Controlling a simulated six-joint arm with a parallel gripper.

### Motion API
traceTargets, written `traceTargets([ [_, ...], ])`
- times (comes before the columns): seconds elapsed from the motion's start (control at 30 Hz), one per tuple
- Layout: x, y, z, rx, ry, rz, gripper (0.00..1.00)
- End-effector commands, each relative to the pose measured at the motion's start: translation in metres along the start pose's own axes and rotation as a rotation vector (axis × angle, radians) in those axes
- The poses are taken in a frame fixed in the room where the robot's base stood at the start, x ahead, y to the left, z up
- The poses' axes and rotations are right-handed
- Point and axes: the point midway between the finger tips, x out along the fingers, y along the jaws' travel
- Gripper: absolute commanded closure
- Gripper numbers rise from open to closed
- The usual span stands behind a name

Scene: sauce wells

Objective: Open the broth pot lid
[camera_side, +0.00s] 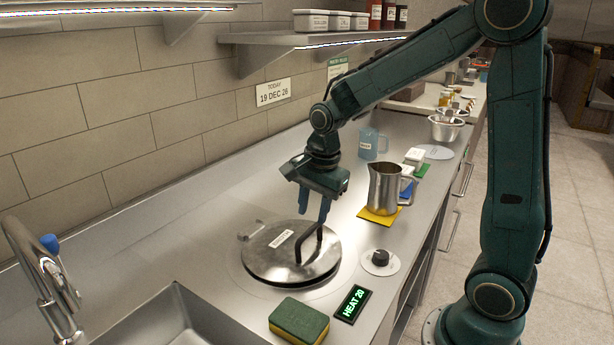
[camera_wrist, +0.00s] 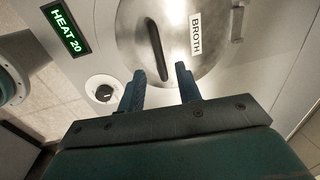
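The broth pot lid (camera_side: 272,262) is a round metal lid lying flat on the pot sunk in the counter, with a white label and a dark upright bar handle (camera_side: 308,240). In the wrist view the lid (camera_wrist: 185,60) shows a BROTH label (camera_wrist: 196,33) and the handle (camera_wrist: 158,50). My gripper (camera_side: 314,212) points down just above the handle. In the wrist view its two blue fingers (camera_wrist: 160,80) are apart, with the handle's near end lined up between them. Whether the fingertips reach down past the handle's top is unclear.
A green and yellow sponge (camera_side: 299,321), a HEAT 20 display (camera_side: 353,303) and a knob (camera_side: 380,259) sit near the lid. A steel pitcher (camera_side: 384,187) stands on a yellow mat behind. A sink (camera_side: 170,325) and faucet (camera_side: 45,275) are at front left.

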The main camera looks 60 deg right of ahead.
Motion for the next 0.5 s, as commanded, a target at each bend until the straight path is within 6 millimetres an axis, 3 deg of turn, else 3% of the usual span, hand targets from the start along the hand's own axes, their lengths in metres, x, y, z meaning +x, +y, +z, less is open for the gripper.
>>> traceTargets([
  [0.2, 0.029, 0.001, 0.0, 0.0, 0.0, 0.003, 0.66],
  [0.5, 0.043, 0.0, 0.0, 0.0, 0.0, 0.001, 0.66],
])
